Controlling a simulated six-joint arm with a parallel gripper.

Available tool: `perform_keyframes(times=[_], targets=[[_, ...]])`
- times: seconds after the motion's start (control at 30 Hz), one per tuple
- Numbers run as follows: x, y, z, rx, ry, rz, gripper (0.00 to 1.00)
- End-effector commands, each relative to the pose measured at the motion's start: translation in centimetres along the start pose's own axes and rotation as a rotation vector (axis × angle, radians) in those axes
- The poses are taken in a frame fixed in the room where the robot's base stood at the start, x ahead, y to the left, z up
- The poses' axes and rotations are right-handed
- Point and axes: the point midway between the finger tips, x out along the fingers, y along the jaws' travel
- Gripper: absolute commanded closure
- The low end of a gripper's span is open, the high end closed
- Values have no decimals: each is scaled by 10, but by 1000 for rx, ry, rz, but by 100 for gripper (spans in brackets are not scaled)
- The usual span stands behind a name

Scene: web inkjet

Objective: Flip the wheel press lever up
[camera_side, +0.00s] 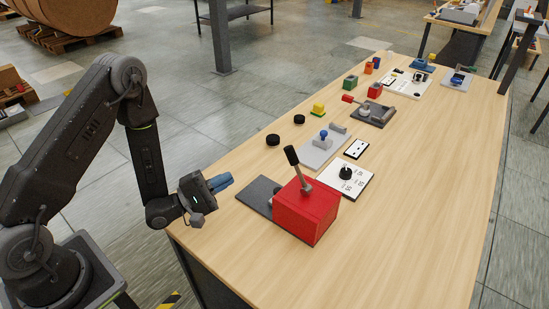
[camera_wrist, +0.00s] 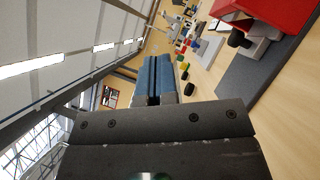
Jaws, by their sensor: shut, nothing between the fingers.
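A red block (camera_side: 305,212) sits on a dark grey plate (camera_side: 258,193) near the front of the table. A grey lever with a black grip (camera_side: 291,156) stands on it, leaning up and to the left. My gripper (camera_side: 230,180), with blue fingers, hangs in the air left of this device and does not touch it. Its fingers are together and empty. In the wrist view the fingers (camera_wrist: 158,78) point away from the camera, with the red block (camera_wrist: 275,12) and the plate (camera_wrist: 255,72) to their right. No label shows which device is the wheel press.
Behind stand a grey plate with a blue knob (camera_side: 323,135), a white panel with a black dial (camera_side: 346,174), black discs (camera_side: 273,139) and a red-handled lever device (camera_side: 375,112). Several coloured blocks lie farther back. The table's right side (camera_side: 430,190) is clear.

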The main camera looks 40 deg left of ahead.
Motion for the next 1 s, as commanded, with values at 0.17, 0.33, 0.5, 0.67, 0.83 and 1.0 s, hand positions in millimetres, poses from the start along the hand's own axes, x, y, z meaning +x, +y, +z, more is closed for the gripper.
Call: perform_keyframes(times=[0.17, 0.33, 0.5, 0.67, 0.83, 1.0], targets=[[0, 0, 0, -4, -1, 3, 100], [0, 0, 0, -2, -2, 3, 100], [14, 0, 1, 1, -5, 3, 100], [43, 1, 2, 3, -9, 4, 100], [79, 1, 2, 1, -7, 5, 100], [108, 0, 8, -1, -7, 2, 100]])
